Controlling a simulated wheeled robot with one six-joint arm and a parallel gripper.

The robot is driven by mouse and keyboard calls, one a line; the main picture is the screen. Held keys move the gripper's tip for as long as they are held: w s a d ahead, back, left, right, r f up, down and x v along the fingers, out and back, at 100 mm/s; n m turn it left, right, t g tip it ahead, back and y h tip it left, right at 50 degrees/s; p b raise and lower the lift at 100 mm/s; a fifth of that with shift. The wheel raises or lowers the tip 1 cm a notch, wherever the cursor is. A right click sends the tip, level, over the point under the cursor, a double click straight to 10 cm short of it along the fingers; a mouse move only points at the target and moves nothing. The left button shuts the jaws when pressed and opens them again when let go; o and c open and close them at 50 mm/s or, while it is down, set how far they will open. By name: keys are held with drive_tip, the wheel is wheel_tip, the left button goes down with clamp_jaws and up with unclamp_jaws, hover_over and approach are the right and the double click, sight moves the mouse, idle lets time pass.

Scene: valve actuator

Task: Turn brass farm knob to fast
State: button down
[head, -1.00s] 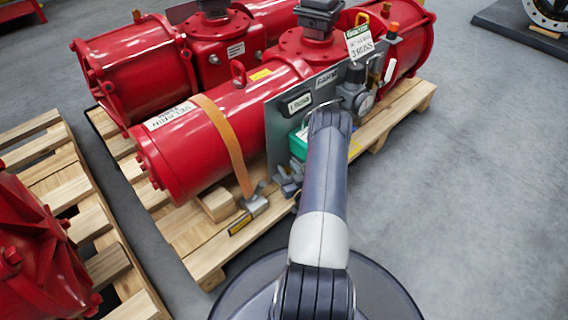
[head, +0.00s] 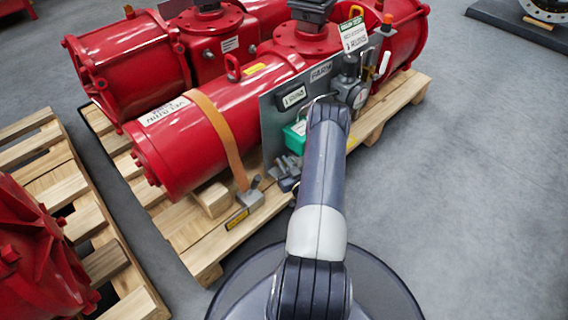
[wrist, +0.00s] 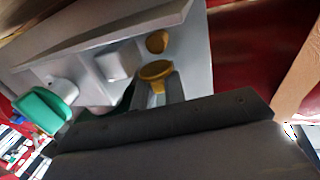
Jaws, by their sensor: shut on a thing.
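In the wrist view a brass knob (wrist: 156,70) sits at the tips of my gripper (wrist: 157,88). The two grey fingers are closed on it, one on each side. A second, round brass piece (wrist: 157,41) shows just beyond it on the grey block (wrist: 90,70), clear of the fingers. No fast mark or other lettering by the knob is readable. In the head view my arm hides my gripper and the brass knob, in front of the grey panel (head: 271,130) on the red actuator.
A green part (wrist: 45,108) is left of the fingers; a green box (head: 296,137) shows in the head view. The red actuator (head: 185,150) rests on a wooden pallet (head: 185,235).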

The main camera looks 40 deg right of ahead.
drive_tip(key=shift+d+n+y, duration=0.1)
drive_tip(key=shift+n+y, duration=0.95)
drive_tip(key=shift+y, duration=0.6)
drive_tip(key=shift+n+y, duration=1.05)
drive_tip(key=shift+y, duration=0.6)
drive_tip(key=c, duration=1.5)
unclamp_jaws()
drive_tip(key=shift+o, duration=0.2)
drive_tip(key=s+d+p, duration=0.1)
drive_tip(key=s+p, duration=0.2)
drive_tip(key=s, duration=0.7)
drive_tip(key=shift+s+d, duration=0.3)
drive_tip(key=shift+d, duration=0.1)
